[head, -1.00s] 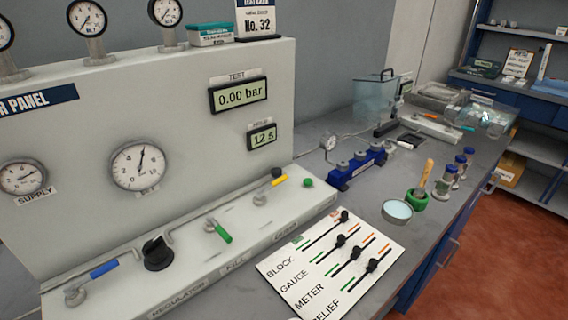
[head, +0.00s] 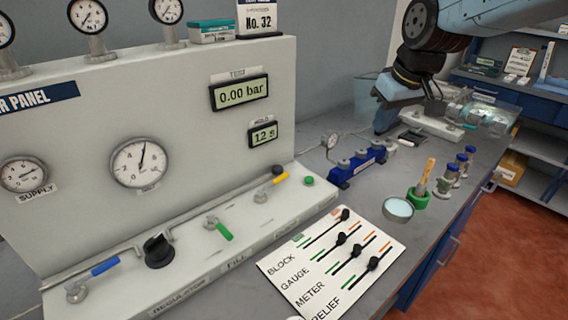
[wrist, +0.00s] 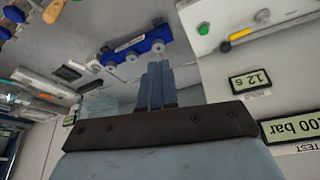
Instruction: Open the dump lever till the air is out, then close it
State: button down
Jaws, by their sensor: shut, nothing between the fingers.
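The yellow-handled lever (head: 275,183) sits at the right end of the panel's sloping ledge, its handle pointing up and right, roughly along the ledge. The label below it is too small to read for sure. It also shows at the top right of the wrist view (wrist: 241,34). The test display (head: 239,92) reads 0.00 bar. My gripper (wrist: 155,84) has its two fingers together and empty. It hangs apart from the lever, to the right of the panel and over the far bench in the head view.
A green lever (head: 219,229), a black knob (head: 157,251) and a blue lever (head: 95,269) line the ledge. A green button (head: 309,180) is right of the yellow lever. A blue block (head: 356,166) and a card with sliders (head: 325,262) lie on the bench.

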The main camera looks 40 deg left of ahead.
aim_at(274, 182)
jog(key=s+a+f+n, duration=0.1)
jog(key=s+a+f, duration=0.2)
jog(key=a, duration=0.5)
jog(key=s+a+f+n+g, duration=0.1)
jog(key=s+a+f+n, duration=0.1)
jog(key=s+a, duration=0.3)
jog(key=a+f, duration=0.1)
jog(key=a, duration=0.3)
jog(key=shift+s+f+n+g, duration=0.15)
jog(key=shift+s+n+g, duration=0.05)
jog(key=shift+n+g, duration=0.1)
jog(key=x, duration=1)
jog(key=shift+w, duration=0.15)
